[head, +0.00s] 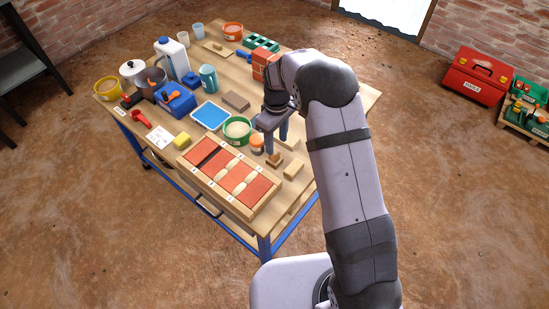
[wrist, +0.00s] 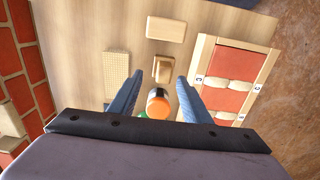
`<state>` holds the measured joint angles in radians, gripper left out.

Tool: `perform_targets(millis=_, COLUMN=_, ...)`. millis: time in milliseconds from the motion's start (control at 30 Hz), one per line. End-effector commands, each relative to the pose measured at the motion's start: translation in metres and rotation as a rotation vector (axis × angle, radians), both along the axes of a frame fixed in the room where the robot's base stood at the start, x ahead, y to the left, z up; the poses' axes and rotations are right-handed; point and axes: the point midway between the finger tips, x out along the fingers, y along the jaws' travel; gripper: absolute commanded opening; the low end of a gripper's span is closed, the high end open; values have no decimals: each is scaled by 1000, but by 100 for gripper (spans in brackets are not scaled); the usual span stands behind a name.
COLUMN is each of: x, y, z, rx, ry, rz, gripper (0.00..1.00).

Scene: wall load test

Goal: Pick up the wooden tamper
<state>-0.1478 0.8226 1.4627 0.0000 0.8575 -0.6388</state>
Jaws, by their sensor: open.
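The wooden tamper (head: 274,159) appears to be the small brown wooden piece with a raised part, on the right part of the table near the front. In the wrist view the tamper (wrist: 164,68) lies just beyond my fingertips, roughly midway between them. My gripper (head: 275,143) is open, pointing down above the table close to the tamper. In the wrist view my gripper (wrist: 160,77) shows both fingers apart with nothing held. I cannot tell its exact height above the tamper.
An orange-lidded jar (wrist: 158,104) stands close by, showing between the fingers. A plain wooden block (wrist: 165,28) and a dotted tan block (wrist: 116,73) flank the tamper. The brick panel (head: 228,174) in a wooden frame is near, with a green tub (head: 236,131) behind.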

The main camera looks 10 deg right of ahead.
Motion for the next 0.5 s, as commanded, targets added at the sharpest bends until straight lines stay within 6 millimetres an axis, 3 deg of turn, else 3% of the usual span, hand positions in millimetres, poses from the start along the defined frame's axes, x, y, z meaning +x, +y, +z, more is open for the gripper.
perform_targets(millis=267, x=-1, y=1, z=-9, rx=0, ry=0, rz=-1, gripper=44)
perform_targets(millis=500, x=-6, y=7, z=-35, rx=-1, ry=2, rz=-1, gripper=44)
